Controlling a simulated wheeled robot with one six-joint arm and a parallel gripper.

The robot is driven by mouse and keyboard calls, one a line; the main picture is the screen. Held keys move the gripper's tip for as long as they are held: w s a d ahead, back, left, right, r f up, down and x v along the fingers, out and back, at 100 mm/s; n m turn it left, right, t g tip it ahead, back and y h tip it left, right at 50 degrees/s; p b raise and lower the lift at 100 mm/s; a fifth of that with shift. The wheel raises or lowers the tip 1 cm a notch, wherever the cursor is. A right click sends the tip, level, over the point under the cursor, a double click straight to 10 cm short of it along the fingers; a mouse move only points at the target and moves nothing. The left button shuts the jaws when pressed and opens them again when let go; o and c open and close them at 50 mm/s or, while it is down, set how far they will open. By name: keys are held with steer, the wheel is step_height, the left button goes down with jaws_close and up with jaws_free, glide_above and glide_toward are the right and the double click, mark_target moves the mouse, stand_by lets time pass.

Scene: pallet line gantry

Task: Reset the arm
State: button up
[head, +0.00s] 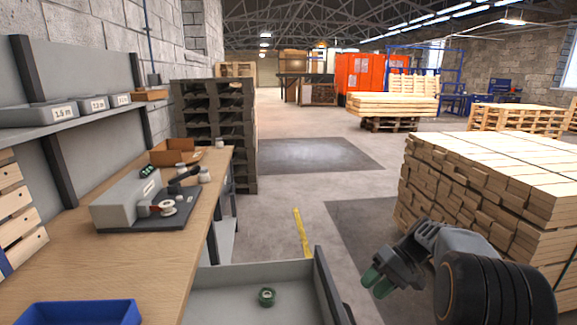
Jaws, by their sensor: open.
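My gripper (376,281) is at the lower right of the head view, at the end of my grey and black arm. Its green-tipped fingers point down and to the left. It is open, and nothing shows between the fingers. It is beside the open grey drawer (333,283), to the right of the drawer's right wall and apart from it as far as I can tell.
A wooden workbench (150,260) runs along the left, with a grey device (128,203), a cardboard box (188,152) and a blue tray (80,313). Stacked planks (490,185) stand close behind my arm at the right. A yellow strip (301,233) lies on open floor beyond the drawer.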

steer(key=s+a+r+t+h+p, duration=0.3)
steer(key=s+r+h+p, duration=0.1)
steer(key=s+r+p, duration=0.3)
steer(key=s+a+r+t+h+p, duration=0.3)
steer(key=s+r+h+p, duration=0.1)
steer(key=s+r+p, duration=0.3)
step_height(320, 180, up, 4)
steer(key=shift+s+h, duration=0.4)
steer(key=shift+s, duration=0.6)
